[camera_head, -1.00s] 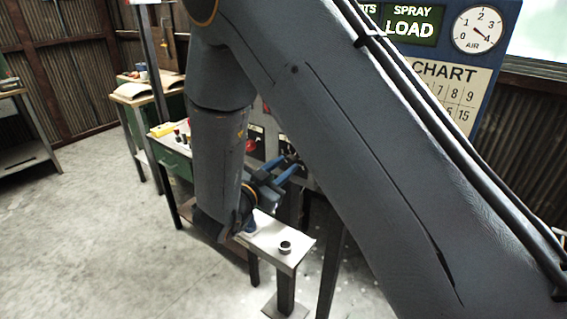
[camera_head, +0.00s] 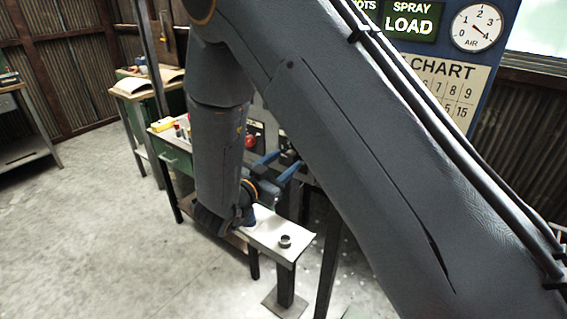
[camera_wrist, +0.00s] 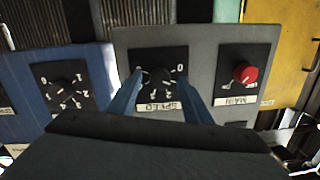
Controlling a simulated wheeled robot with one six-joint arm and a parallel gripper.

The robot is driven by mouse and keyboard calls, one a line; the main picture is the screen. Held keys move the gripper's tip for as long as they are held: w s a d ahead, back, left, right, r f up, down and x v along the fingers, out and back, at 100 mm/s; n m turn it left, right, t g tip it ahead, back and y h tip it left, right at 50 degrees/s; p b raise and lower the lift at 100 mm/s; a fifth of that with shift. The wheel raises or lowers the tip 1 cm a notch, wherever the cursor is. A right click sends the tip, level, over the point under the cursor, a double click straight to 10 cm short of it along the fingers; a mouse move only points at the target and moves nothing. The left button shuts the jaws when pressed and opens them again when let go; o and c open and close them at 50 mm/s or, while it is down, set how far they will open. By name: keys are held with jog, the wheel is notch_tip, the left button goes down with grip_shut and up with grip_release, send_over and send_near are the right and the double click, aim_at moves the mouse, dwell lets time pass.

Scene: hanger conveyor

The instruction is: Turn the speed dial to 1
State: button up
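The speed dial (camera_wrist: 156,77) is a black round knob on a black plate with white numbers, mounted on a grey panel. In the wrist view its SPEED label (camera_wrist: 158,107) appears upside down. Which number the knob points to is too small to tell. My gripper (camera_wrist: 160,76) has its two blue fingers apart, one on each side of the dial. I cannot tell whether they touch the knob. In the head view my gripper (camera_head: 286,161) reaches toward the panel, and the dial is mostly hidden behind it.
Another black dial (camera_wrist: 65,91) is on a blue panel to the left. In the head view, a narrow metal bench (camera_head: 268,232) with a small ring (camera_head: 285,241) stands below my arm.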

jog(key=shift+a, duration=0.1)
jog(key=b+v, duration=0.2)
jog(key=v, duration=0.5)
jog(key=shift+s, duration=0.35)
jog(key=shift+a, duration=0.1)
